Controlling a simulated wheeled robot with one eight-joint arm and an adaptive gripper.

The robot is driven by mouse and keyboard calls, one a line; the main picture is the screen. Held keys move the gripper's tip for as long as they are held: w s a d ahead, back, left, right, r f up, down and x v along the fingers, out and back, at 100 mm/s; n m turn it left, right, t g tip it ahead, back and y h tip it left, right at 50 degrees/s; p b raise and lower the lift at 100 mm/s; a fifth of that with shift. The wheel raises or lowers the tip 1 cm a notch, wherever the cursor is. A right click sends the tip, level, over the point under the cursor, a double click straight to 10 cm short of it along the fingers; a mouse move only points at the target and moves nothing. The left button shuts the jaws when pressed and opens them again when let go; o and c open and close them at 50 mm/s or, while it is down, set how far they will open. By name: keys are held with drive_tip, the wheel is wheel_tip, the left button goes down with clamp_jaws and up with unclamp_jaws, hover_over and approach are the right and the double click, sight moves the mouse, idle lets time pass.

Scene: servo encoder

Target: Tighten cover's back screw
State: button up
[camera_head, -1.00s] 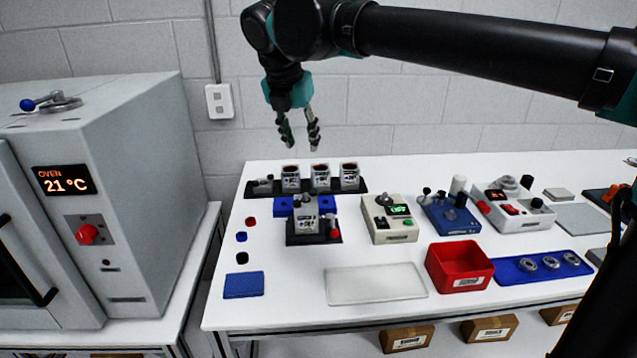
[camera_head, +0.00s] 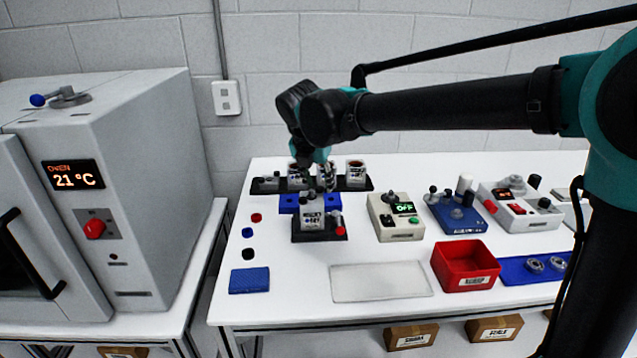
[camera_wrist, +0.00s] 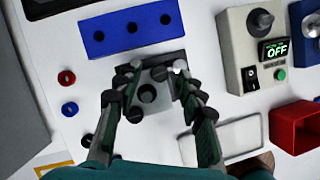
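The servo unit (camera_head: 312,216) stands in a black fixture (camera_head: 320,236) with a red knob on its right side. Its grey cover (camera_wrist: 160,102) shows from above in the wrist view, with a dark round hub (camera_wrist: 147,93) in the middle. A small dark round spot (camera_wrist: 158,74) near the cover's back edge may be the back screw; it is too small to be sure. My gripper (camera_wrist: 153,76) is open above the unit, a finger on each side of the cover. It also shows in the head view (camera_head: 317,188). I cannot tell whether the fingers touch anything.
A blue block with holes (camera_wrist: 130,28) lies just behind the fixture. Labelled cups (camera_head: 356,174) stand on a black rack farther back. A beige device (camera_head: 396,218) reading OFF and a red bin (camera_head: 465,266) are to the right. A pale mat (camera_head: 380,282) lies in front.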

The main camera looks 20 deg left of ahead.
drive_tip(key=shift+w+f, duration=0.1)
drive_tip(key=shift+f, duration=0.15)
clamp_jaws()
idle(0.4)
drive_tip(key=m, duration=0.2)
drive_tip(key=m+h, duration=0.1)
drive_tip(key=m, duration=0.1)
drive_tip(key=m+h, duration=0.1)
drive_tip(key=shift+a+m+g, duration=0.25)
drive_tip(key=shift+m+g, duration=0.05)
drive_tip(key=shift+m, duration=0.1)
drive_tip(key=m+h, duration=0.1)
drive_tip(key=m, duration=0.2)
drive_tip(key=m+g+h, duration=0.1)
drive_tip(key=m, duration=0.2)
drive_tip(key=shift+w+a+g, duration=0.15)
drive_tip(key=shift+w+g, duration=0.05)
drive_tip(key=shift+g, duration=0.1)
drive_tip(key=shift+m, duration=0.4)
